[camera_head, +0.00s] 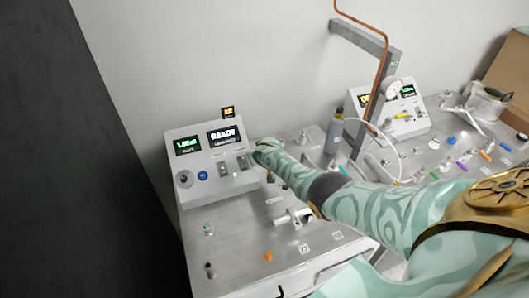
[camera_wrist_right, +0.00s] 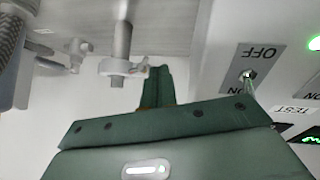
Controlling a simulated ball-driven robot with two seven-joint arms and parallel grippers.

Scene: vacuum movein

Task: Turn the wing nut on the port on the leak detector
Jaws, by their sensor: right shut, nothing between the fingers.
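The leak detector (camera_head: 210,163) is a pale box with two lit displays, one reading READY, above a grey metal top. A pale fitting with a side knob (camera_head: 293,217) lies on that top, beside my forearm. In the right wrist view, a metal port stub (camera_wrist_right: 122,40) carries a ring clamp (camera_wrist_right: 116,67) with a small wing nut (camera_wrist_right: 143,67) on its side. My right gripper (camera_head: 262,148) is beside the detector panel's right edge. Its dark green fingers (camera_wrist_right: 157,87) are shut and empty, close to the wing nut; contact is not clear. My left gripper is out of view.
An ON/OFF toggle switch (camera_wrist_right: 248,75) on the panel is close to the gripper. A grey bottle (camera_head: 335,132) and a second instrument (camera_head: 402,120) stand behind my arm. Small coloured caps dot the table. A copper tube (camera_head: 383,75) hangs from a grey post.

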